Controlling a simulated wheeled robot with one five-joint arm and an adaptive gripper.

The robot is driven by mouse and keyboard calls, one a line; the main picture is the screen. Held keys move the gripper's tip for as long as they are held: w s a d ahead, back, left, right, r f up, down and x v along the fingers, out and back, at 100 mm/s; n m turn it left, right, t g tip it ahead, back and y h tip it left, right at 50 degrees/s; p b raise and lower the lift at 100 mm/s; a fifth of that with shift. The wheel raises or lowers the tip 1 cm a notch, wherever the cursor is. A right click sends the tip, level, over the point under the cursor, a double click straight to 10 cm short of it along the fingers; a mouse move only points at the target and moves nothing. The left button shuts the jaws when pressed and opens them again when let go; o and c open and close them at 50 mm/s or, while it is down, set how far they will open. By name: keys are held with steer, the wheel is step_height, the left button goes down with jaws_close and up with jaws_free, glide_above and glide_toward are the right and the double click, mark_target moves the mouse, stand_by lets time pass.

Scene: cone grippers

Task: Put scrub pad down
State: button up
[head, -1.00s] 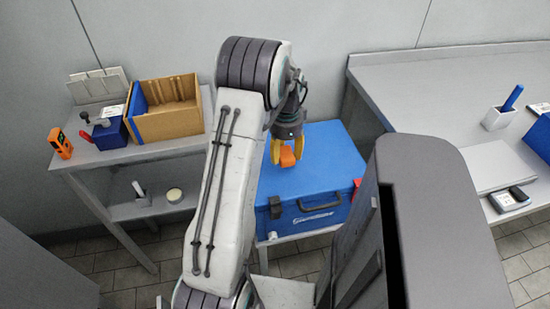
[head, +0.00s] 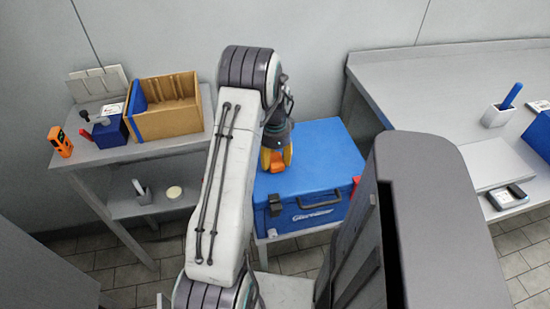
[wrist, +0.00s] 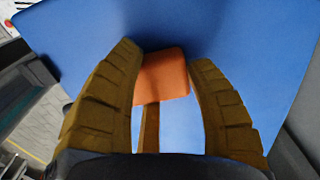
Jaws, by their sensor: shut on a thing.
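My gripper (head: 276,158) has yellow ridged fingers and is shut on the orange scrub pad (head: 278,168), pointing down over the left part of the blue case's lid. In the wrist view the scrub pad (wrist: 162,76) sits between the two fingers near their tips, with the blue lid (wrist: 240,40) behind it. The blue case (head: 325,160) is closed and has a dark handle and latches at its front. The pad is low over the lid or on it; I cannot tell whether they touch.
The lid's right and middle are bare. At left, a grey bench (head: 165,151) holds an open cardboard box (head: 168,122), a dark blue box (head: 110,132) and an orange device (head: 60,141). At right, a grey counter (head: 430,95) carries a brush holder (head: 496,117) and a small meter (head: 508,195).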

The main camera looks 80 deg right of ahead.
mark_target(275, 158)
steer(key=shift+f, duration=0.15)
steer(key=o, duration=1.2)
steer(key=shift+c, duration=0.2)
step_height(275, 158, up, 12)
steer(key=shift+r+p, duration=0.2)
steer(key=shift+p, duration=0.15)
